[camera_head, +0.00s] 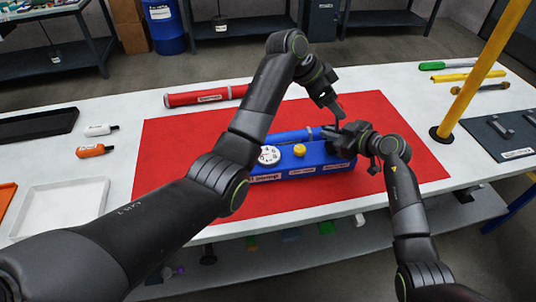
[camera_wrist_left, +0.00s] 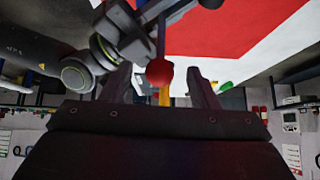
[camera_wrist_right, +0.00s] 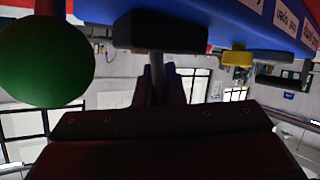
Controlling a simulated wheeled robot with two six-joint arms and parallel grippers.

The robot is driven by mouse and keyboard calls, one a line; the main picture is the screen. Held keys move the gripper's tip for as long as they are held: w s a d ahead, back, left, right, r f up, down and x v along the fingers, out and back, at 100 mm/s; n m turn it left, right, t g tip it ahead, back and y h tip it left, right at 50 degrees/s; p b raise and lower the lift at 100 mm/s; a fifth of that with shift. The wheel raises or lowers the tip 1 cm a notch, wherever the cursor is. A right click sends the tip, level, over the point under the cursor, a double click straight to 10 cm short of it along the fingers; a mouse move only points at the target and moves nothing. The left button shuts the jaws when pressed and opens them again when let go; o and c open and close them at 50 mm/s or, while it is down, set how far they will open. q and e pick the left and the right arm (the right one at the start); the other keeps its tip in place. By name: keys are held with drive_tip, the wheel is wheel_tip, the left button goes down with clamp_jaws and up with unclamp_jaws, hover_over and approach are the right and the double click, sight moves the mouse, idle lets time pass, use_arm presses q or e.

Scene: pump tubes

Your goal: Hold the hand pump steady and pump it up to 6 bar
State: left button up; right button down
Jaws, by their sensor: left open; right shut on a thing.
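The blue hand pump (camera_head: 318,159) lies on the red mat, with a white dial (camera_head: 269,155) and a yellow knob (camera_head: 299,150) on top. My right gripper (camera_head: 350,140) is at its right end, shut on the stem of a dark T-shaped part (camera_wrist_right: 163,33). The blue pump body (camera_wrist_right: 225,18) and yellow knob (camera_wrist_right: 237,56) also show in the right wrist view. My left gripper (camera_head: 338,113) is open above the pump's right end. In the left wrist view a red ball (camera_wrist_left: 159,72) on a thin rod appears between its open fingers; contact cannot be told.
A green ball (camera_wrist_right: 42,62) is close to my right gripper in its wrist view. A red cylinder (camera_head: 205,96) lies at the back edge of the red mat (camera_head: 175,175). A yellow post (camera_head: 482,75) stands on the right. Bottles and trays are on the left.

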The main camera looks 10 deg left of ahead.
use_arm(q)
drive_tip(key=shift+x, duration=1.35)
drive_tip(key=c, duration=1.1)
drive_tip(key=shift+o, duration=0.2)
drive_tip(key=shift+f, duration=0.2)
